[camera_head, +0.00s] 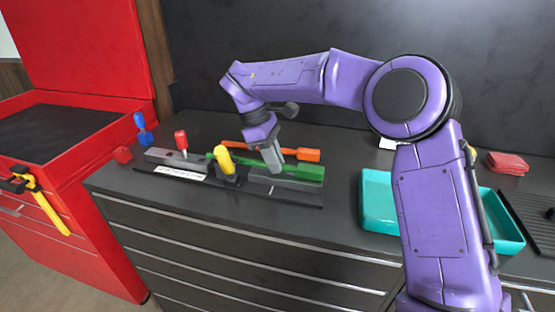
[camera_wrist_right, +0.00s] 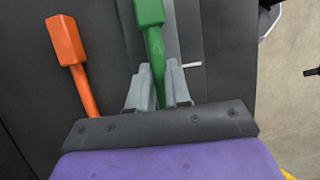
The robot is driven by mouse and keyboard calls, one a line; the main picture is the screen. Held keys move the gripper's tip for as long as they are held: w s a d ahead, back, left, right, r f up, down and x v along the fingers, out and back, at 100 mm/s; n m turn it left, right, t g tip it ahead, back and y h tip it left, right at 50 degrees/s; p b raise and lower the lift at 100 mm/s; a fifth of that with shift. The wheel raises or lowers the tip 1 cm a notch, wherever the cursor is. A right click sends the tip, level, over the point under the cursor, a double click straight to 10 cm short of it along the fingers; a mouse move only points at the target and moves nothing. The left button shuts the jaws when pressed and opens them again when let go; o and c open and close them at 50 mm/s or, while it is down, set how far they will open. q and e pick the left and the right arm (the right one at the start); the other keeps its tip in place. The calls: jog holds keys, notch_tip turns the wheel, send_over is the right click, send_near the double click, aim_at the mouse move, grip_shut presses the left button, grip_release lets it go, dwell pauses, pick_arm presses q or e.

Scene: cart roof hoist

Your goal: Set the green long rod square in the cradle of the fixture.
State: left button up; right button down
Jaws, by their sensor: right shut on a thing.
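The green long rod (camera_head: 309,172) lies lengthwise over the fixture's grey block (camera_head: 287,181), its thick end to the right. My right gripper (camera_head: 273,163) comes down from above and is shut on the rod's thin shaft. In the right wrist view, the green rod (camera_wrist_right: 150,15) runs between the two fingers (camera_wrist_right: 158,88), its thick end beyond them, slightly slanted against the grey block's edges. The cradle is mostly hidden by rod and fingers; I cannot tell whether the rod is seated. The fixture's yellow-handled clamp (camera_head: 225,160) stands left of my gripper. My left gripper is not in view.
An orange rod (camera_head: 305,154) lies just behind the fixture. A red handle (camera_head: 182,141) and a blue-handled piece (camera_head: 142,125) stand to the left. A teal tray (camera_head: 377,199) is on the right. A red tool cart (camera_head: 60,133) adjoins the left edge.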

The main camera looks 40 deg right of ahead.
jog(key=shift+s+d+r, duration=0.1)
jog(key=shift+s+r, duration=0.1)
jog(key=shift+s, duration=0.35)
jog(key=shift+s+d+r, duration=0.1)
jog(key=shift+s+r, duration=0.1)
jog(key=shift+s, duration=0.35)
jog(key=shift+w+a+f, duration=0.1)
jog(key=shift+w+f, duration=0.3)
jog(key=shift+w, duration=0.2)
jog(key=shift+s, duration=0.3)
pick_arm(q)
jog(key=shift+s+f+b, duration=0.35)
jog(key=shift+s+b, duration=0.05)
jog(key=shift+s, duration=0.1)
pick_arm(e)
jog(key=c, duration=1)
grip_release()
jog(key=shift+f, duration=0.1)
jog(key=shift+w, duration=0.1)
